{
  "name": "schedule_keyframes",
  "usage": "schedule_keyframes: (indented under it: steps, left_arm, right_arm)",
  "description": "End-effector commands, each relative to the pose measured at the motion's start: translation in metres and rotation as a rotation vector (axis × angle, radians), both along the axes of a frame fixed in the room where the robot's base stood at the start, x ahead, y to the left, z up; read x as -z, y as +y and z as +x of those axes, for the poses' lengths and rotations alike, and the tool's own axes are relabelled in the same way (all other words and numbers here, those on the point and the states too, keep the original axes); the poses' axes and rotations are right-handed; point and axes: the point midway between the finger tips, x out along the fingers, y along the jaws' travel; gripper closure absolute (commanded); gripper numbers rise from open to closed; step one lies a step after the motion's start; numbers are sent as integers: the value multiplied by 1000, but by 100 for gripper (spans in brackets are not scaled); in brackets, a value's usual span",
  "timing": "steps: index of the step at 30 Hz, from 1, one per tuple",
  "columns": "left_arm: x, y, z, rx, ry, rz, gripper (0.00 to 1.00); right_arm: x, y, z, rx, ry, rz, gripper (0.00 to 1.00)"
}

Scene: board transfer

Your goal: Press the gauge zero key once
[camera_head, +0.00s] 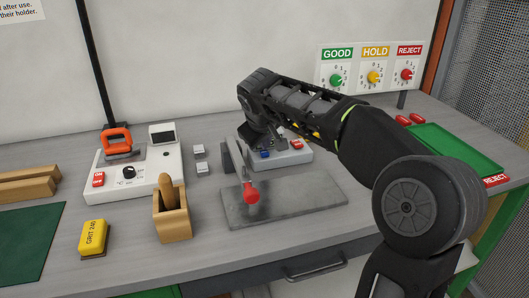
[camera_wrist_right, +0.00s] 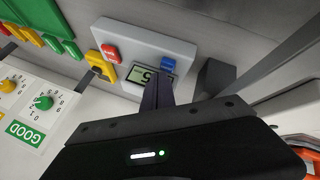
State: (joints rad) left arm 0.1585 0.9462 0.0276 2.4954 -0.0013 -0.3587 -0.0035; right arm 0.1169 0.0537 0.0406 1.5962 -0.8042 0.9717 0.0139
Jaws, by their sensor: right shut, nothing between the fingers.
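The gauge is a light grey box (camera_head: 288,158) at the back of the bench, behind the metal plate. I cannot read which key is zero. My right gripper (camera_head: 275,138) is over the gauge, shut and empty. In the right wrist view its fingertips (camera_wrist_right: 158,88) overlap the display's edge, close to the blue key. I cannot tell whether they touch. My left gripper is out of view.
A red-knobbed lever (camera_head: 250,192) stands on the metal plate (camera_head: 310,202) in front of the gauge. A white switch box (camera_head: 160,180), wooden holder (camera_head: 172,222) and yellow grit block (camera_head: 93,237) stand left. A green tray (camera_head: 455,148) and GOOD, HOLD, REJECT dials (camera_head: 372,77) are right.

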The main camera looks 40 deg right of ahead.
Motion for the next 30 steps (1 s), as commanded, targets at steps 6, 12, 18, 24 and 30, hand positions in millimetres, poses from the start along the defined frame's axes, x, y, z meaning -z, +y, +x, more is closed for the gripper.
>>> schedule_keyframes:
  steps: [6, 12, 18, 24, 30]
  left_arm:
    - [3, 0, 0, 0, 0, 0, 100]
    - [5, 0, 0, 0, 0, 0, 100]
    - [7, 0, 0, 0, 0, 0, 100]
    - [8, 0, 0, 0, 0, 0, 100]
    - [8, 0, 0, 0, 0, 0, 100]
  right_arm:
    - [3, 0, 0, 0, 0, 0, 100]
    - [5, 0, 0, 0, 0, 0, 100]
    - [8, 0, 0, 0, 0, 0, 100]
    - [10, 0, 0, 0, 1, 0, 100]
    - [10, 0, 0, 0, 1, 0, 100]
